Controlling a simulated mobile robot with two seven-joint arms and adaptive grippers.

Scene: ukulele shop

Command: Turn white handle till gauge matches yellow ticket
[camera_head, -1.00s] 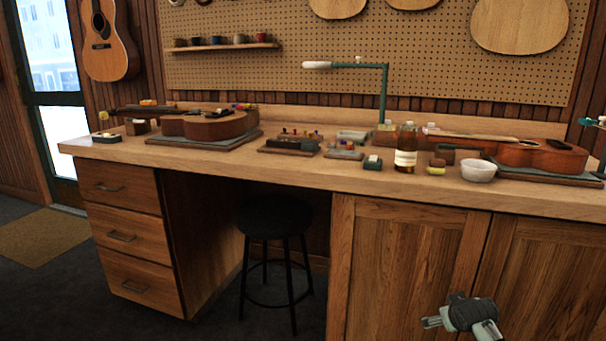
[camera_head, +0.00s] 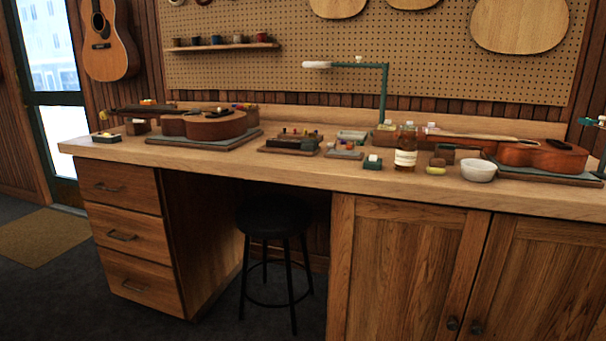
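Neither gripper is in this view now. I cannot make out a gauge, a white handle or a yellow ticket for certain. A green post with a bent arm (camera_head: 383,95) stands at the back of the workbench (camera_head: 300,178) and ends in a white piece (camera_head: 317,65) at its left. A small pale knob (camera_head: 359,58) sits on top of that arm. A small yellow item (camera_head: 435,170) lies near the bench's front edge, too small to identify.
Ukuleles lie on the bench at left (camera_head: 215,124) and right (camera_head: 540,155). A brown bottle (camera_head: 406,148), a white bowl (camera_head: 478,170) and small trays stand between them. A black stool (camera_head: 273,215) stands in the knee space beside drawers (camera_head: 125,235). Floor at left is open.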

